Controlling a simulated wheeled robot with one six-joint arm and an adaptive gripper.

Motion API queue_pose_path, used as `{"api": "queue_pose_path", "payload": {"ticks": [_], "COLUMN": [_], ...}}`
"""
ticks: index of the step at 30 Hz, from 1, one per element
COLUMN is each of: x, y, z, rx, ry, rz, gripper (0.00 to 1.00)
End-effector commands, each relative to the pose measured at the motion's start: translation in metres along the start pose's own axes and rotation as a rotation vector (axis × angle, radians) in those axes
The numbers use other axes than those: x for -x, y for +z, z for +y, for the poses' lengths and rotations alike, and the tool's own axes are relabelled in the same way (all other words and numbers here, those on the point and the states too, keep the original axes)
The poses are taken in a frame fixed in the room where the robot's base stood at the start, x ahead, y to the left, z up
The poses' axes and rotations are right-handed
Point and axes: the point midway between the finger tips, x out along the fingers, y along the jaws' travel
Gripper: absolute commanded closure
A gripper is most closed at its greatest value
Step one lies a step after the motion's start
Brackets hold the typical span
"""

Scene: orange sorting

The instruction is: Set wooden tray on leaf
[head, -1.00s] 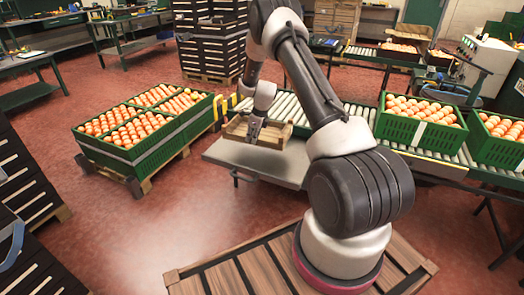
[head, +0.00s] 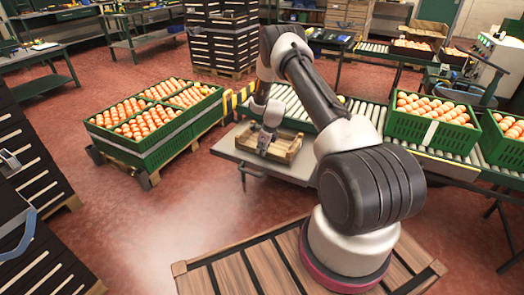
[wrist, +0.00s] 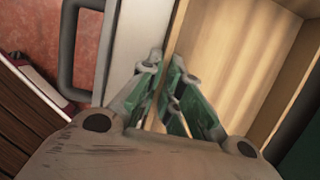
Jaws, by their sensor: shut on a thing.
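The wooden tray (head: 290,153) is a shallow, open light-wood box, and no contents show in it. It is over the grey metal leaf (head: 232,149) at the near side of the roller conveyor, roughly level; I cannot tell whether its bottom touches the leaf. My gripper (head: 263,151) is shut on the tray's near-left wall. In the wrist view, the green-padded fingers of my gripper (wrist: 166,62) straddle the wall, with the tray's inside (wrist: 230,60) on the right and the pale leaf (wrist: 128,35) on the left.
The roller conveyor (head: 365,110) runs behind, with a green crate of oranges (head: 420,130) to the right. A pallet of orange-filled green crates (head: 155,155) stands left of the leaf. Red floor (head: 150,215) is clear in front.

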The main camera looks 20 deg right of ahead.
Motion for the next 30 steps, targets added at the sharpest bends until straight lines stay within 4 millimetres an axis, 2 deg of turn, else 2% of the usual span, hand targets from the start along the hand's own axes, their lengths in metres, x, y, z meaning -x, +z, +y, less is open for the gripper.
{"api": "queue_pose_path", "payload": {"ticks": [2, 6, 17, 20, 30], "x": [-0.001, -0.002, 0.002, 0.012, 0.086], "y": [0.000, -0.001, 0.000, 0.001, 0.001], "z": [0.000, 0.000, 0.000, 0.000, 0.000], "rx": [0.000, 0.000, 0.000, 0.000, 0.000], "ry": [0.000, 0.001, 0.000, 0.000, -0.001], "rz": [0.000, 0.000, 0.000, 0.000, -0.001], "gripper": [1.00, 0.73, 0.72, 0.72, 0.72]}}
